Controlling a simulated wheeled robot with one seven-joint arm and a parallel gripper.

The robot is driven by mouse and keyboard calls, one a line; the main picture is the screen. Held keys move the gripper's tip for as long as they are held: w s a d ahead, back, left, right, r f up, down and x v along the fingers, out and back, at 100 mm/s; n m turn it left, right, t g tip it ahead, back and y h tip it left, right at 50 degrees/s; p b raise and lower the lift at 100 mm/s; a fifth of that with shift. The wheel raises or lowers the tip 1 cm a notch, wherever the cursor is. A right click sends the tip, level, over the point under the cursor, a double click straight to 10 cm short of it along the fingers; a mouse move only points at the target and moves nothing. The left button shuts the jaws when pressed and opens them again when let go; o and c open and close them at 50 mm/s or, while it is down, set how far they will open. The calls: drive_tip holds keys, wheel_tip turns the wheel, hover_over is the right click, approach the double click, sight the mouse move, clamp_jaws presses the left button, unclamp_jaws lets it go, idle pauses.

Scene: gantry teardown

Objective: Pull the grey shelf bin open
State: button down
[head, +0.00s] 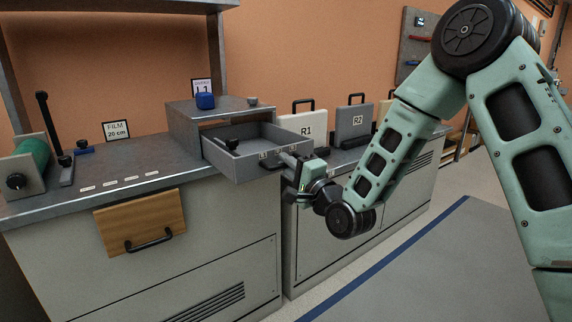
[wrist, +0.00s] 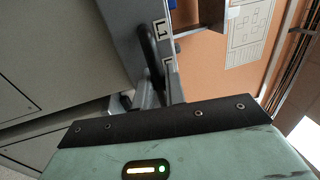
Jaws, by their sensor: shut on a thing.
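The grey shelf bin (head: 245,152) sticks out of its grey housing (head: 185,123) on the counter, so its inside shows in the head view. A black knob-like part (head: 231,143) lies in it at the left. My gripper (head: 293,161) is at the bin's front and shut on its dark handle, which the fingers partly hide. In the wrist view the bin's front (wrist: 125,35) runs down the upper middle, with the black handle (wrist: 150,50) along it. My fingers (wrist: 145,100) show only in part there.
A blue part (head: 205,101) and a label stand on the housing. Cases R1 (head: 303,126) and R2 (head: 354,122) stand on the counter right of the bin. A wooden drawer front (head: 140,222) is below the counter at left. The floor at right is clear.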

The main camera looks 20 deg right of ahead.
drive_tip(key=c, duration=1.5)
unclamp_jaws()
drive_tip(key=shift+c, duration=0.2)
drive_tip(key=p+v, duration=0.4)
drive_tip(key=v, duration=0.5)
drive_tip(key=shift+r, duration=0.25)
drive_tip(key=shift+d+p, duration=0.15)
drive_tip(key=shift+p, duration=0.55)
